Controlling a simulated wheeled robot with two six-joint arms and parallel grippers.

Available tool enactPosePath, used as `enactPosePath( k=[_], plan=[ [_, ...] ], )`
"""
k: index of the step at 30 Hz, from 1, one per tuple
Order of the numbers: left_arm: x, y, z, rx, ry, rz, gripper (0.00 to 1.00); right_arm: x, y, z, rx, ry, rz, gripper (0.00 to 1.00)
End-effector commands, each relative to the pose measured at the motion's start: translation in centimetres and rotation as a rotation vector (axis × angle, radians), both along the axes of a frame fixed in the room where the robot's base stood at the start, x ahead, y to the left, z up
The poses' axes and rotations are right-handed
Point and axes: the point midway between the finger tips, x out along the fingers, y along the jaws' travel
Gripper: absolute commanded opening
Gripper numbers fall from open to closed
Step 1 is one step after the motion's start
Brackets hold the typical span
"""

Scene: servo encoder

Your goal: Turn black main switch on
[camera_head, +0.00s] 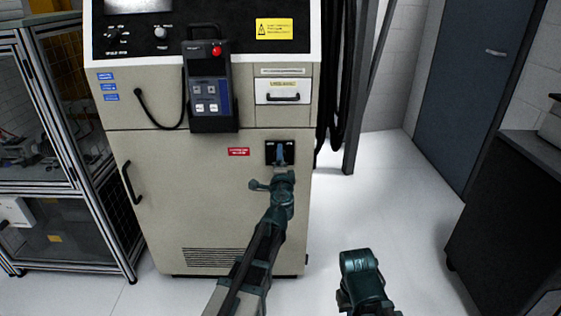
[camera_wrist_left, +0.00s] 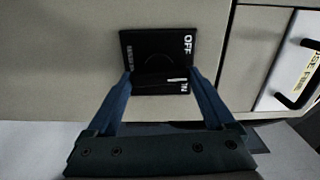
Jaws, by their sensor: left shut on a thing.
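The black main switch has a square black plate (camera_head: 270,147) on the right side of the beige cabinet front. In the left wrist view the plate (camera_wrist_left: 150,42) shows a white OFF label and a second label, partly hidden, by the right finger. The dark knob (camera_wrist_left: 160,78) sits between my fingertips, with a white mark on its right side close to the second label. My left gripper (camera_head: 281,154) is shut on the knob; its two blue fingers also show in the left wrist view (camera_wrist_left: 163,82). Part of my right arm shows at lower right; its fingers are not visible.
A teach pendant (camera_head: 209,90) with a red button hangs above left of the switch. A drawer (camera_head: 284,91) with a black handle is above it, and a red label (camera_head: 239,152) to its left. Black cables (camera_head: 335,80) hang beside the cabinet's right edge. Floor at right is clear.

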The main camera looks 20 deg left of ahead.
Motion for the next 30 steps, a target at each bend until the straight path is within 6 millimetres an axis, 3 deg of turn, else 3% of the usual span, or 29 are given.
enactPosePath(
  k=[18, 30],
  plan=[
    [-0.08, -0.14, -0.2, 0.542, 0.156, -0.003, 0.32, 0.0, -0.01, -0.19, 0.0, 0.0, 0.0, 0.0],
    [-0.11, -0.15, -0.26, 0.766, 0.22, -0.003, 0.32, 0.01, 0.0, -0.25, 0.0, 0.0, 0.0, 0.0]
  ],
)
